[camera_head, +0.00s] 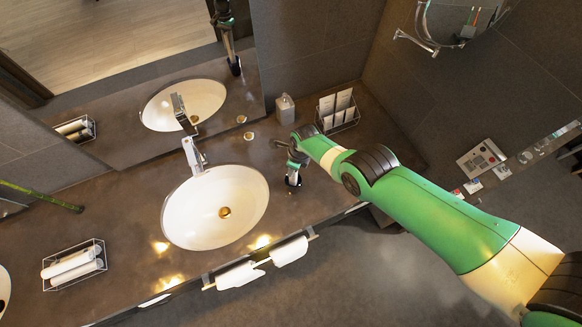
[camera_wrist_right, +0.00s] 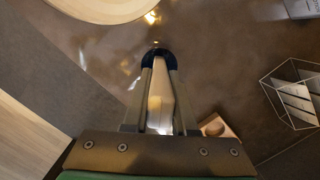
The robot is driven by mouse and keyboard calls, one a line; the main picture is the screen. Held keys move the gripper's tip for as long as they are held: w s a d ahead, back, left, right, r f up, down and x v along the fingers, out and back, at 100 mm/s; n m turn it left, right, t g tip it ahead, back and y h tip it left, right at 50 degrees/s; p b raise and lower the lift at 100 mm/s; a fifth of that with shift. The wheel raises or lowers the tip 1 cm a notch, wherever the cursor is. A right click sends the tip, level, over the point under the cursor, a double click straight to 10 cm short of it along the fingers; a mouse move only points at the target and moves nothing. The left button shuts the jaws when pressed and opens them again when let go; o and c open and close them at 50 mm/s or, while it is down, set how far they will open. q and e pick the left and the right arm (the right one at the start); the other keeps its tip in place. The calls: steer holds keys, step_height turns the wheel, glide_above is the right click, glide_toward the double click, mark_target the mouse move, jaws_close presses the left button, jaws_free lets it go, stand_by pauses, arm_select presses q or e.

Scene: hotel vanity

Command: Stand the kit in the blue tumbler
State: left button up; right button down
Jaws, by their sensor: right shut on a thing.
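My right gripper (camera_head: 293,178) reaches down over the counter just right of the sink. In the right wrist view its fingers (camera_wrist_right: 160,72) are shut on a pale, slim thing (camera_wrist_right: 160,98), which looks like the kit. A dark blue rounded shape (camera_wrist_right: 158,54) shows around the fingertips. It may be the tumbler's rim, but I cannot tell how deep the kit sits in it. In the head view the gripper hides most of this spot. My left gripper is not in view.
The white sink (camera_head: 240,215) and its chrome faucet (camera_head: 194,155) are to the left. A wire rack with white cards (camera_head: 337,110) and a grey dispenser (camera_head: 285,108) stand behind. A rack of rolled towels (camera_head: 72,266) is at far left. White towels (camera_head: 290,251) hang at the front edge.

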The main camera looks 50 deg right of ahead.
steer(key=shift+f+b, duration=1.6)
steer(key=shift+f, duration=0.45)
steer(key=c, duration=0.6)
jaws_free()
steer(key=shift+c, duration=0.2)
steer(key=shift+r, duration=0.1)
